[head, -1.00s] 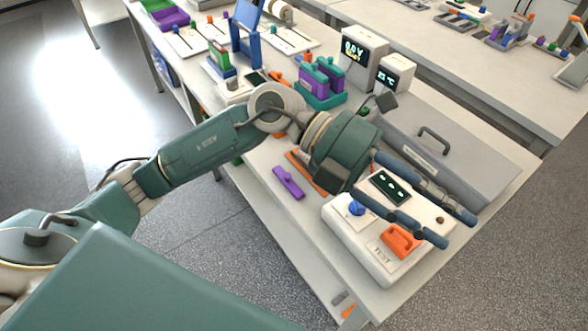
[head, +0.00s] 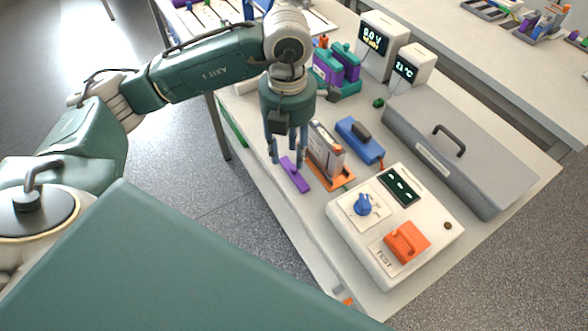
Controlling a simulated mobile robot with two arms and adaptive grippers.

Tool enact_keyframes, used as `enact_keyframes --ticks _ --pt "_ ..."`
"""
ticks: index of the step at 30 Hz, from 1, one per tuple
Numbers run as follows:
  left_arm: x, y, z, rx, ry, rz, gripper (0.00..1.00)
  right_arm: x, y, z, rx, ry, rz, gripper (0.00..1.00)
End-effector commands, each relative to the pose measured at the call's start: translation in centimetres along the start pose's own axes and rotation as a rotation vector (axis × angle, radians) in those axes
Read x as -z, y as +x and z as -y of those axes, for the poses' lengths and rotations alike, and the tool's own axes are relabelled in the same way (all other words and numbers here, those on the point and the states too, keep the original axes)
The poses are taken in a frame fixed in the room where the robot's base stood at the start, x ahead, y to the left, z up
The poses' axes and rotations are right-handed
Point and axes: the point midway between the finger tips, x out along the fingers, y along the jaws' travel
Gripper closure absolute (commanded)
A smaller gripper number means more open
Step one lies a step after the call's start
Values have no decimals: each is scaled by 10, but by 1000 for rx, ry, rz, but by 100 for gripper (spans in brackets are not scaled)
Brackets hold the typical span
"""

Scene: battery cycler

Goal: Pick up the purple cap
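The purple cap (head: 295,176) is a flat, elongated piece with a small raised middle. It lies on the bench near its left edge, left of the orange holder. My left gripper (head: 287,158) points down above the far end of the cap. Its fingers are apart, with no object seen between them. I cannot tell whether a fingertip touches the cap. My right gripper is not in view.
An orange holder (head: 343,183) with an upright grey cell stands close right of the cap. A blue piece (head: 359,141), a white tester box (head: 350,236) and a long grey case (head: 480,187) lie farther right. Free bench lies in front of the cap.

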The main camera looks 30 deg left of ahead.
Motion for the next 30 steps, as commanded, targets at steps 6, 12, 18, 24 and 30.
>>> enact_keyframes --ticks 6,12,18,24,30 --pt "-6 24 6 2 1 -6 64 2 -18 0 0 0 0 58" --pt "-8 49 6 2 0 -2 64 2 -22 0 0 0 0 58" --pt "-9 52 6 2 2 1 64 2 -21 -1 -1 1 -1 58" --pt "-9 52 6 2 2 1 94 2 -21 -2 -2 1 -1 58" --pt "-9 52 6 2 2 1 100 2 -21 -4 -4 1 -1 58"
